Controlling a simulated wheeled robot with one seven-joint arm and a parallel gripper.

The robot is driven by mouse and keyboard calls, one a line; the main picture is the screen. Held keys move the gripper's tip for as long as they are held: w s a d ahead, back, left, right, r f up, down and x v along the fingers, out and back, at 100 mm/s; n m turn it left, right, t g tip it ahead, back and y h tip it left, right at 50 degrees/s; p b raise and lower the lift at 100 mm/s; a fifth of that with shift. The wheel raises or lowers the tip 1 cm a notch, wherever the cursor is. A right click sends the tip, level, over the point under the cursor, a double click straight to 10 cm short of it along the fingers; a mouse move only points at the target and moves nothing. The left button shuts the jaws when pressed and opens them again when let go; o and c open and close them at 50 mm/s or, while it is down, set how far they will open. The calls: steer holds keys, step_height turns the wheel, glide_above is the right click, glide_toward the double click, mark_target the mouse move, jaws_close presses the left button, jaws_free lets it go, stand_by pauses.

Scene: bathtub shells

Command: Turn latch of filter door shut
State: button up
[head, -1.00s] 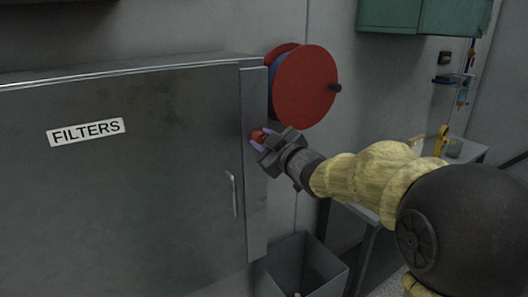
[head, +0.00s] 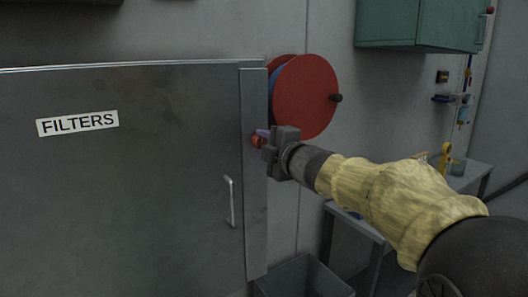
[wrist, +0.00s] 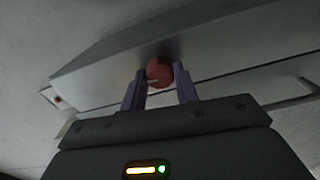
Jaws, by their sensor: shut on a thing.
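The filter door (head: 130,190) is a large grey metal panel with a FILTERS label (head: 77,123) and a pale bar handle (head: 230,202). It sits against its frame at the right edge. The latch is a small red knob (head: 257,141) on the frame strip, above and right of the handle. My gripper (head: 263,136) reaches it from the right. In the wrist view the red knob (wrist: 159,71) sits between the tips of my two purple fingers (wrist: 160,78), which are shut on it. The fingers partly hide the knob in the head view.
A red hose reel (head: 305,97) with a dark crank knob is on the wall just above my gripper. A grey open bin (head: 300,280) stands below. A table (head: 355,222) and a green cabinet (head: 420,24) are at the right.

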steer(key=shift+n+b, duration=0.3)
steer(key=shift+n, duration=0.3)
steer(key=o, duration=1)
steer(key=v, duration=1.7)
steer(key=shift+s+d, duration=0.15)
